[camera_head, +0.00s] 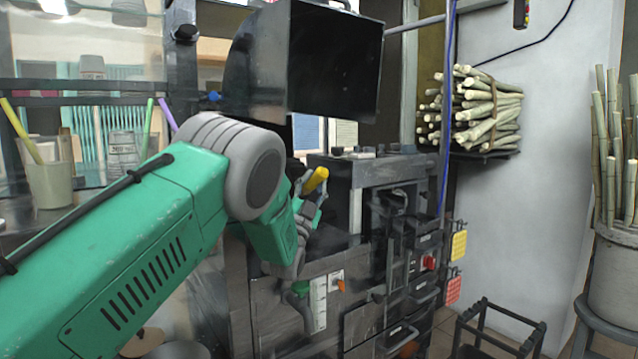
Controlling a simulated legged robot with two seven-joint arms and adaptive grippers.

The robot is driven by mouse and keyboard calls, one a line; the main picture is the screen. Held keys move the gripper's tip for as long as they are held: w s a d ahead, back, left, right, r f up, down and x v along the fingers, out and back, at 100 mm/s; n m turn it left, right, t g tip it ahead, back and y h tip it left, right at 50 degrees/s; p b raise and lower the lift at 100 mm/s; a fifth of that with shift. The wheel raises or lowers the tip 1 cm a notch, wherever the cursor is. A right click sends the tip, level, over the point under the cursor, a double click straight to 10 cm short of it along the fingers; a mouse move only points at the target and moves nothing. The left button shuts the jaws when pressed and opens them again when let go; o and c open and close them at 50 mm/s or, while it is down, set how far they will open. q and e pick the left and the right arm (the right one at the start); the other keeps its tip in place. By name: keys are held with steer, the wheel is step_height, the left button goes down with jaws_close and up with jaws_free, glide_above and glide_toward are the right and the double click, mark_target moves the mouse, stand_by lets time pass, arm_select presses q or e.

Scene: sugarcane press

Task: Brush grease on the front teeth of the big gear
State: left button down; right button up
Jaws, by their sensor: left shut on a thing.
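My left gripper (309,196) is at the front of the dark press (374,172), at the end of my green arm that comes in from the left. It is shut on a yellow-handled tool (316,180), probably the brush. The handle's rounded end sticks up to the right out of the fingers. The bristles are hidden, so I cannot tell whether they touch anything. I cannot make out the big gear or its front teeth; my arm and the dark housing cover that area. My right gripper is not in view.
A black hood (335,62) hangs above the gripper. A cane bundle (487,112) lies on a wall shelf at right. More canes stand in a grey bucket (615,275). A black stool frame (500,330) stands on the floor. A cup (50,185) is at far left.

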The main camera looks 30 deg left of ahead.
arm_select(q)
steer(key=shift+w+d+r+b, duration=0.1)
steer(key=shift+w+r+b, duration=0.1)
steer(key=shift+w, duration=0.2)
steer(key=shift+w+d+r+b, duration=0.1)
steer(key=shift+w+b, duration=0.05)
steer(key=shift+w, duration=0.2)
steer(key=shift+s+a+p, duration=0.1)
steer(key=shift+s+a, duration=0.15)
steer(key=shift+s, duration=0.4)
steer(key=shift+s+a+p, duration=0.1)
steer(key=shift+s+a, duration=0.15)
steer(key=shift+s, duration=0.45)
steer(key=shift+s+a+p, duration=0.1)
steer(key=shift+s+a, duration=0.15)
steer(key=shift+s, duration=0.4)
steer(key=s+d, duration=0.2)
steer(key=d, duration=0.3)
steer(key=shift+s+d, duration=0.15)
steer(key=shift+d, duration=0.15)
stand_by(0.5)
steer(key=d, duration=0.1)
steer(key=s+d, duration=0.1)
steer(key=shift+d+p, duration=0.35)
steer(key=shift+d, duration=0.05)
